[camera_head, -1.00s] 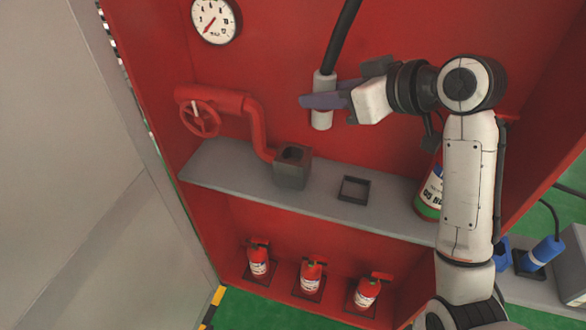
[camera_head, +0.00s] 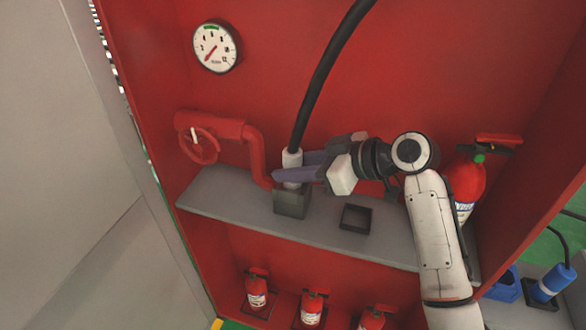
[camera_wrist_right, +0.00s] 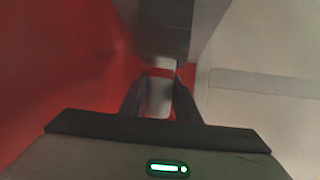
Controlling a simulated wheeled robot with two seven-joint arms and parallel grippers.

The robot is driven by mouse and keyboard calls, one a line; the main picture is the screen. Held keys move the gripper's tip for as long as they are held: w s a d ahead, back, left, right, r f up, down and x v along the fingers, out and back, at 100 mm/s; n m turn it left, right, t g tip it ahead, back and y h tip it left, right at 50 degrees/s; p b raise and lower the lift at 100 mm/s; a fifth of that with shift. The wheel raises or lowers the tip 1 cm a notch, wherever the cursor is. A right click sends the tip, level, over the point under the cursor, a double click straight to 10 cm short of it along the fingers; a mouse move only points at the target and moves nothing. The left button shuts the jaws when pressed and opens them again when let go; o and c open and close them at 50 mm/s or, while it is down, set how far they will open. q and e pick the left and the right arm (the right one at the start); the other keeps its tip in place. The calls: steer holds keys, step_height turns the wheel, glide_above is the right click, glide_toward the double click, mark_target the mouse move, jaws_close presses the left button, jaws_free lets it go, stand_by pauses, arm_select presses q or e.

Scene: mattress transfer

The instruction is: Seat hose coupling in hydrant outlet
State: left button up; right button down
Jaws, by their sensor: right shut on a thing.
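The hose coupling (camera_head: 292,161) is a white cylinder on the end of a black hose (camera_head: 322,75). My right gripper (camera_head: 288,172) is shut on it, and the coupling stands roughly upright over the grey hydrant outlet block (camera_head: 291,205) on the shelf. Its lower end is at the top of the block; the fingers cover the opening, so I cannot tell how deep it sits. In the right wrist view the coupling (camera_wrist_right: 159,97) shows pale between the two dark fingers. My left gripper is not in view.
A red pipe with a valve wheel (camera_head: 199,146) stands left of the block. An empty square dark holder (camera_head: 356,218) lies to its right on the grey shelf (camera_head: 400,246). A large extinguisher (camera_head: 465,183) stands at the right. Small extinguishers (camera_head: 256,290) are below.

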steer(key=shift+f, duration=0.2)
steer(key=shift+f, duration=0.1)
steer(key=c, duration=1.3)
jaws_free()
steer(key=shift+c, duration=0.2)
steer(key=shift+s+d+r, duration=0.15)
steer(key=shift+d+r, duration=0.1)
steer(key=shift+d, duration=0.1)
steer(key=v, duration=0.6)
steer(key=shift+s+d, duration=0.15)
steer(key=shift+d, duration=0.1)
